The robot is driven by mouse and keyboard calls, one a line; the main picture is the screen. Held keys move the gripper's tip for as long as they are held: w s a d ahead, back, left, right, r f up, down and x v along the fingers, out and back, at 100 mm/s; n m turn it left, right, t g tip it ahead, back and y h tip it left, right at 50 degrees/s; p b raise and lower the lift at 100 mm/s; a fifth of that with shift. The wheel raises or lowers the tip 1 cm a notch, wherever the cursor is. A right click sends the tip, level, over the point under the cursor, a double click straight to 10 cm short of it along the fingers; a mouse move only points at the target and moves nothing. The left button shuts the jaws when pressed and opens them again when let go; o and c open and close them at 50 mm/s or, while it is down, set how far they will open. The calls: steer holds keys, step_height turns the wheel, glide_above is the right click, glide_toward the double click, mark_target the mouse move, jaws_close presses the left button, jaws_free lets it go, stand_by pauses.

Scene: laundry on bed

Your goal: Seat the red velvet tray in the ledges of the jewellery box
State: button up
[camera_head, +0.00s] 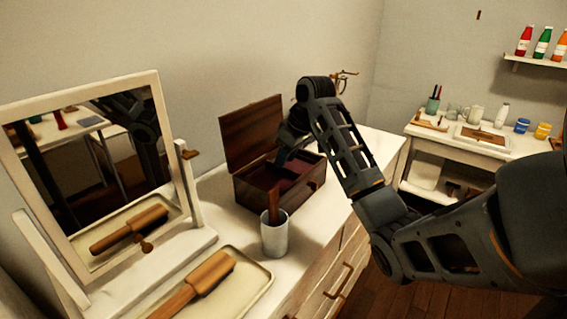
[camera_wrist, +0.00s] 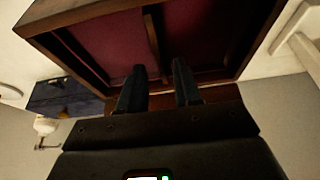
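The dark wooden jewellery box (camera_head: 238,194) stands on the white dresser with its lid (camera_head: 252,130) raised at the back. Dark red lining shows inside it (camera_head: 264,179). In the wrist view, red velvet panels (camera_wrist: 112,42) with a wooden divider (camera_wrist: 153,32) between them lie inside the box's wooden rim (camera_wrist: 85,12). I cannot tell where the tray ends and the box begins, or whether it sits level on the ledges. My gripper (camera_wrist: 160,75) is over the box, its two black fingers apart on either side of the divider's near end. I see nothing clamped between them.
A white cup (camera_head: 275,238) holding a brown stick stands close in front of the box. A mirror (camera_head: 95,170) and a tray with a wooden-handled brush (camera_head: 205,272) are at left. A jewellery stand (camera_head: 345,80) is behind my arm. A side table (camera_head: 480,142) stands at right.

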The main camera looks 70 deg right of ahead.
steer(key=p+v, duration=0.2)
steer(key=v, duration=0.7)
steer(key=shift+r+p, duration=0.15)
steer(key=shift+p, duration=0.15)
steer(key=shift+s, duration=0.15)
